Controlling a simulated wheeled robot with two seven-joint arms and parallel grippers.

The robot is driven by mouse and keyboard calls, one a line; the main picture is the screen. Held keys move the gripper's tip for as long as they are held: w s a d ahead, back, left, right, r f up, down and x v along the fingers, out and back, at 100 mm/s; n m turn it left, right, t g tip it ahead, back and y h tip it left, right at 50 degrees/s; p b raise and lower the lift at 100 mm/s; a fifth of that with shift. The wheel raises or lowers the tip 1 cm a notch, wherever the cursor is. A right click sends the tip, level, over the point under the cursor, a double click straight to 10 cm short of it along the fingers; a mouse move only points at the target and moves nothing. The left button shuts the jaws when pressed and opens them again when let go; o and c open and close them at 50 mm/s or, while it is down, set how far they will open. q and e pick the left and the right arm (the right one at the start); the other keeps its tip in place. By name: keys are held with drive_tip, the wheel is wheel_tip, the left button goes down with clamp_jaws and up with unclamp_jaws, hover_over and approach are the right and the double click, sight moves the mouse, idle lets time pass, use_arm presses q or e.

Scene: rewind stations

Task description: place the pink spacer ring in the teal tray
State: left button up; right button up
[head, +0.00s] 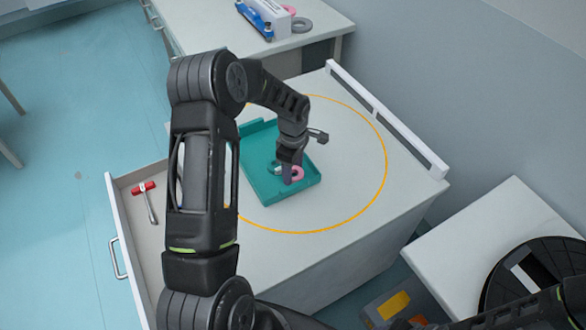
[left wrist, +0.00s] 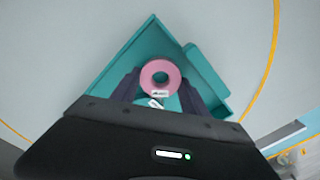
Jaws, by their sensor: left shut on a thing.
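The pink spacer ring (head: 297,174) is at my left gripper (head: 288,178), low over or in the teal tray (head: 255,143). In the left wrist view the ring (left wrist: 160,77) shows at the fingertips, with a small white label on its near side. The left gripper (left wrist: 157,95) is shut on the ring. The teal tray (left wrist: 112,78) lies below, its walls around the ring in that view. I cannot tell whether the ring touches the tray floor. A small whitish piece (left wrist: 154,103) shows just below the ring. My right gripper is not in view.
The tray stands on a pale worktop inside a yellow circle (head: 386,160). An open drawer (head: 119,218) at the left holds a red-handled tool (head: 146,191). A raised white rail (head: 390,122) edges the back right. Another table (head: 290,42) with a blue object (head: 254,20) stands behind.

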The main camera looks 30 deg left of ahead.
use_arm(q)
drive_tip(key=o, duration=0.9)
drive_tip(key=shift+f, duration=0.15)
drive_tip(key=o, duration=0.5)
drive_tip(key=shift+c, duration=0.2)
drive_tip(key=shift+r, duration=0.2)
wheel_tip(320, 180, up, 12)
drive_tip(key=b, duration=0.1)
drive_tip(key=shift+b, duration=0.3)
